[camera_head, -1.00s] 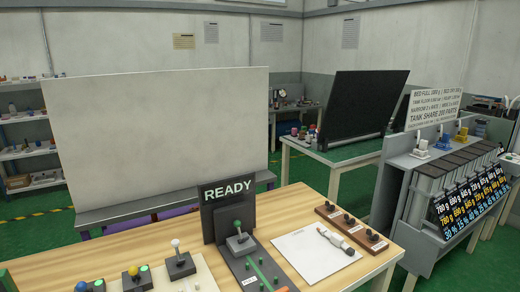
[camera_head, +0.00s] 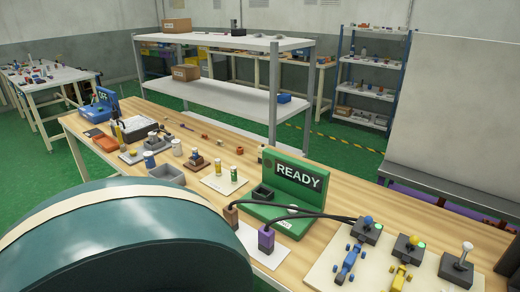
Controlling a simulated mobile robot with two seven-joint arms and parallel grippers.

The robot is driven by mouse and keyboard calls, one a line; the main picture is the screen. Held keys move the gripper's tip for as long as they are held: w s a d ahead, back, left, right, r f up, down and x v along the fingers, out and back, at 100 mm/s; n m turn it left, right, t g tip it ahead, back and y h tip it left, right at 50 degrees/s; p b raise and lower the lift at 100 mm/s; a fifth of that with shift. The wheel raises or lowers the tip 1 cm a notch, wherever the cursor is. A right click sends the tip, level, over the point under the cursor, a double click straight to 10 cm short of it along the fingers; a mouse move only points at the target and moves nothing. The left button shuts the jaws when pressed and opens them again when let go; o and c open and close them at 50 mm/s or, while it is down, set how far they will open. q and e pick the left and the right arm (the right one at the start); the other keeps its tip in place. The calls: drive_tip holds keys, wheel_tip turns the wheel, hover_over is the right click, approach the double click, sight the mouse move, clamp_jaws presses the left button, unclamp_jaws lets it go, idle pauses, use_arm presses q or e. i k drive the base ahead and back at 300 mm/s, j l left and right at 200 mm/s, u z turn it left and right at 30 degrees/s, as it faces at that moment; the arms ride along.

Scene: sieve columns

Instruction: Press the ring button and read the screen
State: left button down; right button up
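In the head view, a green stand (camera_head: 267,180) on the wooden table carries a screen (camera_head: 298,175) that reads "READY". On its green base is a dark square box (camera_head: 262,193) and a small pale part. Two connector blocks, one brown (camera_head: 231,217) and one purple (camera_head: 267,239), stand in front with dark cables running right. I cannot make out which part is a ring button. Another small blue device (camera_head: 101,106) at the table's far left has a lit screen that seems to read "OFF". Neither of my grippers is in view.
A large teal rounded shape (camera_head: 110,245) with a cream band hides the lower left; I cannot tell what it is. Joystick boxes (camera_head: 457,267) and toy cars (camera_head: 348,264) stand at the right. Small items and a grey tray (camera_head: 166,174) lie left. A white shelf (camera_head: 235,96) stands behind.

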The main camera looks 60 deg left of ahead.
sight(291, 212)
drive_tip(key=u, duration=1.65)
drive_tip(key=i+j, duration=0.2)
drive_tip(key=j, duration=0.2)
drive_tip(key=i+j+z, duration=0.1)
drive_tip(key=j, duration=0.3)
drive_tip(key=i+j, duration=0.3)
drive_tip(key=j+z, duration=0.05)
drive_tip(key=j, duration=0.05)
